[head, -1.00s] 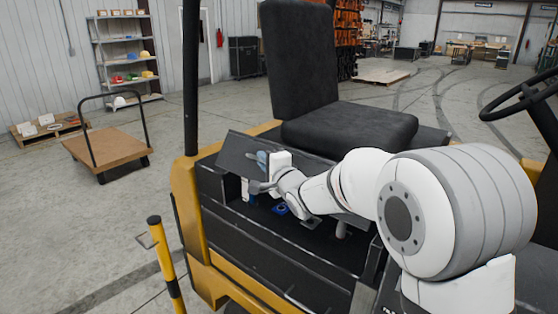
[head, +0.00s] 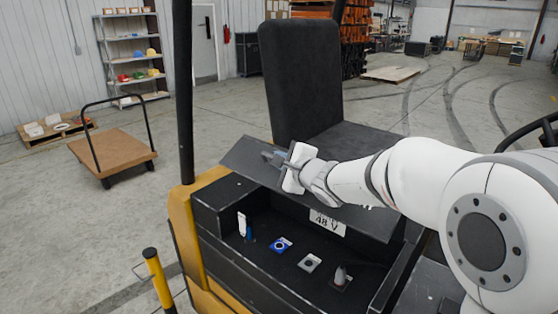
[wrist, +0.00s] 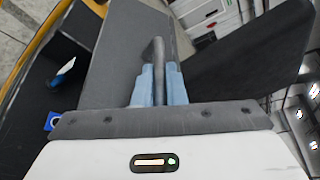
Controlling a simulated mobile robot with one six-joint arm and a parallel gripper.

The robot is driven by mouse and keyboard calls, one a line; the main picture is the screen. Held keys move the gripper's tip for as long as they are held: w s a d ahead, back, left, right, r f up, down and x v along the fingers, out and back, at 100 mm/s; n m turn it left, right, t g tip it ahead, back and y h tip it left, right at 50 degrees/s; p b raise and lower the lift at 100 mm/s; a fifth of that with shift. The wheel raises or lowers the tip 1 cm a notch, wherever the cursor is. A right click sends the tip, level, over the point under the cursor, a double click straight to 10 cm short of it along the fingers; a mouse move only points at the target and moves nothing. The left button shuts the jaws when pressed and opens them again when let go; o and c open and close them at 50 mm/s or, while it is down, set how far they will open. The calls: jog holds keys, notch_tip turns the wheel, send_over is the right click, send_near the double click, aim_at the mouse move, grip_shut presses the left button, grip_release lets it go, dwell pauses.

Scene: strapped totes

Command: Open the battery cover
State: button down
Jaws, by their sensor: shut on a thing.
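The battery cover (head: 245,158) is a dark flat panel, raised and tilted below the seat of the yellow and black vehicle. My gripper (head: 274,158) is at the panel's upper face. In the wrist view, the pale blue fingers of my gripper (wrist: 158,84) are shut on a grey bar handle (wrist: 158,50) on the cover (wrist: 112,62). The open battery compartment (head: 262,262) shows below the cover, with a "48 V" label (head: 327,222) on its back wall. My arm hides the right part of the cover.
Inside the compartment are a blue ringed fitting (head: 280,245), a grey square fitting (head: 309,263), and a grey lever-like part (head: 340,276). The black seat (head: 350,142) stands close behind the cover. A black post (head: 183,90) and a yellow-black bollard (head: 158,280) stand at the left.

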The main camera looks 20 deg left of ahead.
jog(key=shift+w+d, duration=0.1)
jog(key=c, duration=1.5)
grip_release()
